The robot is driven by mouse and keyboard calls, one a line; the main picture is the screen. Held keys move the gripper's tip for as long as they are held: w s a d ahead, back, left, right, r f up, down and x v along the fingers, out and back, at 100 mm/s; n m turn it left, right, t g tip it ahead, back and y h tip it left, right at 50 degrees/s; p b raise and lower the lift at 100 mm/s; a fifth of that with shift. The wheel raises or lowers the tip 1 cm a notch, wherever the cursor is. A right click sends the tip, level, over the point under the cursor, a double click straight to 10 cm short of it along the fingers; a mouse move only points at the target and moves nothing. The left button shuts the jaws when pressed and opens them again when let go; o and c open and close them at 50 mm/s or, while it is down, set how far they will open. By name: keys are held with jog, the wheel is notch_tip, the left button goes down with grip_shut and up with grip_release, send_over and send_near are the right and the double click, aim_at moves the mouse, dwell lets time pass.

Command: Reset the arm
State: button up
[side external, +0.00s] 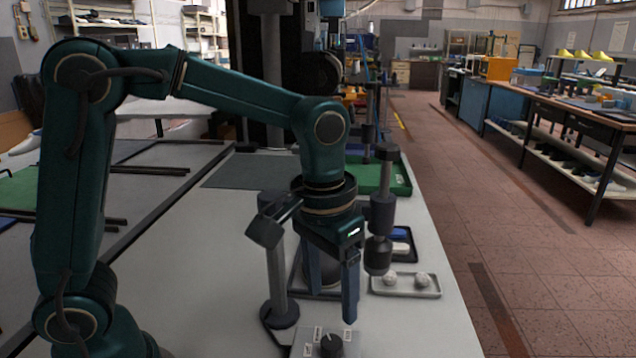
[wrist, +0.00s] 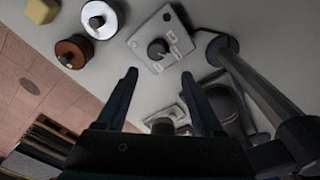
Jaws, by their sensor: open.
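My gripper (side external: 332,303) points down over the light table in the side view, its two dark fingers apart with nothing between them. In the wrist view my gripper (wrist: 160,76) also shows open and empty. A light plate with a black knob (wrist: 158,50) lies just beyond the fingertips there. The same knob (side external: 331,344) shows at the bottom edge of the side view, below the gripper. My arm is bent over from the left, and no shoe last is held.
A dark post (side external: 276,260) on a round base stands close left of the gripper. To its right are a grey tray (side external: 380,291) with two pale balls and a green tray (side external: 400,186) farther back. A white-and-black round part (wrist: 100,19), brown disc (wrist: 72,51) and yellow block (wrist: 41,11) lie upper left.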

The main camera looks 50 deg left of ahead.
jog(key=s+a+r+t, duration=0.3)
jog(key=s+a, duration=0.3)
jog(key=s, duration=0.4)
jog(key=shift+a+t, duration=0.15)
jog(key=shift+t, duration=0.75)
